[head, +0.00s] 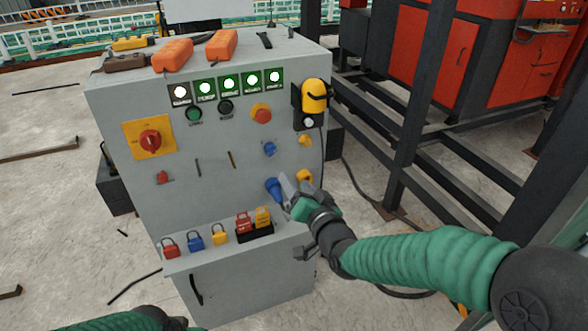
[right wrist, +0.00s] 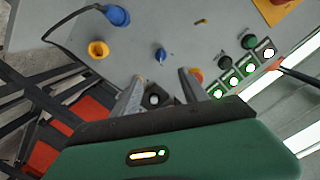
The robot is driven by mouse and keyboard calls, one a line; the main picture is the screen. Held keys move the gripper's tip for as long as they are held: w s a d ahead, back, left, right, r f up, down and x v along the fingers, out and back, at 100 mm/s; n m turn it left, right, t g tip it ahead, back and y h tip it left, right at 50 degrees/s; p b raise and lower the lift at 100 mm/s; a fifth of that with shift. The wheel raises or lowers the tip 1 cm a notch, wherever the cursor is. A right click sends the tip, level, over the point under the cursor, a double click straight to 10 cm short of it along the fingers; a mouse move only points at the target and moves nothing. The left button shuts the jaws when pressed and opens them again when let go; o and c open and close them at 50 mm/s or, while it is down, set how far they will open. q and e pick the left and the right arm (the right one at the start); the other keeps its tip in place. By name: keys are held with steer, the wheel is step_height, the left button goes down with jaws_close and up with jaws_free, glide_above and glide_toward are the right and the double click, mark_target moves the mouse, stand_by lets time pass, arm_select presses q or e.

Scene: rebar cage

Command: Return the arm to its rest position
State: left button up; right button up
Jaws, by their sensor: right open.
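My right arm, in a green ribbed sleeve, comes in from the right in the head view. Its gripper (head: 292,186) is in front of the lower right face of the grey cabinet (head: 225,270). In the right wrist view the two fingers of the right gripper (right wrist: 160,88) are spread apart, with nothing held between them. A blue plug (head: 273,188) shows just left of the fingers in the head view. In the right wrist view a blue plug with a cable (right wrist: 117,15) is beyond the fingers. My left arm shows only at the bottom edge; its fingers are hidden.
Red, blue and yellow padlocks (head: 195,240) sit on the cabinet's ledge. Orange cases (head: 173,54) lie on its top. A yellow rotary switch panel (head: 149,139) and green-labelled lamps (head: 228,85) are on its face. Dark steel beams (head: 420,100) stand at the right. The left floor is mostly clear.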

steer(key=s+d+f+n+g+h, duration=0.1)
steer(key=s+d+f+g+h, duration=0.15)
steer(key=s+f, duration=0.35)
steer(key=s+d+f+n+g+h, duration=0.1)
steer(key=s+d+f+n+g, duration=0.1)
steer(key=s+d+f+g, duration=0.35)
steer(key=s+d+f+g+h, duration=0.1)
steer(key=s+d+f+g, duration=0.2)
steer(key=s, duration=0.5)
steer(key=s+d+f+g+h, duration=0.1)
steer(key=s+d+f+g, duration=0.15)
steer(key=s+f, duration=0.4)
steer(key=w+p+v, duration=0.1)
steer(key=p+v, duration=1.2)
steer(key=v, duration=0.1)
steer(key=shift+d+r+p, duration=0.4)
steer(key=shift+d, duration=0.25)
steer(key=shift+s, duration=0.15)
